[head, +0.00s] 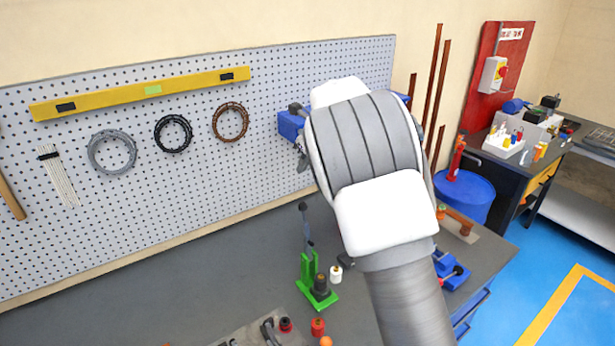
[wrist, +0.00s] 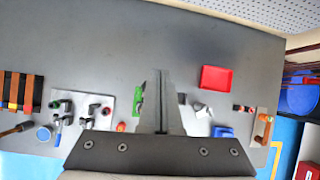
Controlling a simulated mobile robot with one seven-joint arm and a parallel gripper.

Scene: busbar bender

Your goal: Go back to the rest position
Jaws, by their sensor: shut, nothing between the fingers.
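My gripper (wrist: 161,76) shows in the wrist view with its two fingers together and nothing held between them. It points over the grey workbench (wrist: 190,45). In the head view my arm fills the middle, and its links hide the gripper. The green bender (head: 318,283) with its upright dark lever stands on the bench, left of my arm in the head view. In the wrist view the green bender (wrist: 137,101) is partly hidden behind the fingers.
A red tray (wrist: 216,79) lies on the bench in the wrist view. A blue vise (head: 448,271) sits by the bench's right end. A pegboard (head: 270,165) stands behind. A blue drum (head: 466,196) and a second bench (head: 505,158) are at right.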

